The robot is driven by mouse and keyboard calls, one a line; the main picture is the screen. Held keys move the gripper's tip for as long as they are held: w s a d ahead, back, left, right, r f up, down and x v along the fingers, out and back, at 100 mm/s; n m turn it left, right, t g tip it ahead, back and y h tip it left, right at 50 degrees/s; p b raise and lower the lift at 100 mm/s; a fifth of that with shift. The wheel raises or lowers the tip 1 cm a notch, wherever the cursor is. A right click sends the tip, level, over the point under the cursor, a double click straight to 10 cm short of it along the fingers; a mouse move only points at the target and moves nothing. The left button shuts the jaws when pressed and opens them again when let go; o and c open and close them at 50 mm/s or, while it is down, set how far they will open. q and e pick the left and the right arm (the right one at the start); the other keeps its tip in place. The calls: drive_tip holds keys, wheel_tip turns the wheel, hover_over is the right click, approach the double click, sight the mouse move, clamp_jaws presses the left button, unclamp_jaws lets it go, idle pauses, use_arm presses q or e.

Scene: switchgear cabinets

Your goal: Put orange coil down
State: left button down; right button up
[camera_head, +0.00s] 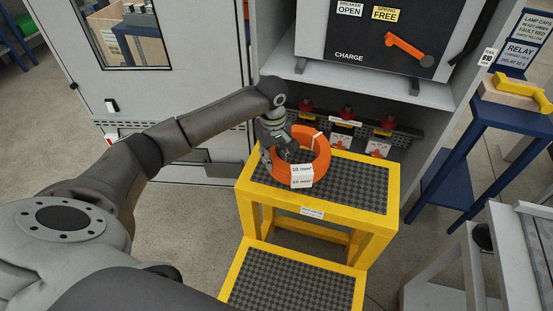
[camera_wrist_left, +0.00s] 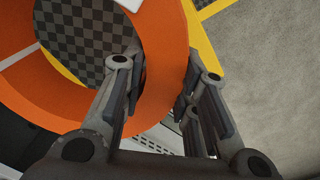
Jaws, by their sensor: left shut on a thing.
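The orange coil (camera_head: 318,169) is a thick ring with white labels reading "10 mm²" on its near side. My left gripper (camera_head: 284,149) is shut on the left part of its rim, with one finger on each side. The left wrist view shows the coil (camera_wrist_left: 60,112) close up, its rim between the fingers of my left gripper (camera_wrist_left: 165,85). The coil is over the top step of a yellow step stool (camera_head: 367,207); I cannot tell whether it touches the dark checkered tread. My right gripper is not in view.
The stool's lower step (camera_head: 290,285) is bare. Behind the stool stands an open grey cabinet with a breaker (camera_head: 385,45) and an orange handle (camera_head: 408,50). A blue stand (camera_head: 480,125) with a wooden box is at the right. A grey cabinet door (camera_head: 170,95) is at the left.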

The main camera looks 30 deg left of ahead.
use_arm(q)
drive_tip(key=shift+w+a+f, duration=0.5)
drive_tip(key=shift+w+f, duration=0.35)
drive_tip(key=shift+f, duration=0.05)
wheel_tip(320, 180, down, 3)
drive_tip(key=shift+w+a+f, duration=0.1)
drive_tip(key=shift+f, duration=0.05)
drive_tip(key=c, duration=1.6)
unclamp_jaws()
drive_tip(key=shift+s+f, duration=0.2)
drive_tip(key=shift+f, duration=0.05)
drive_tip(key=o, duration=0.5)
drive_tip(key=shift+r, duration=0.1)
drive_tip(key=shift+c, duration=0.2)
wheel_tip(320, 180, up, 12)
drive_tip(key=shift+s+r, duration=0.1)
drive_tip(key=shift+s, duration=0.05)
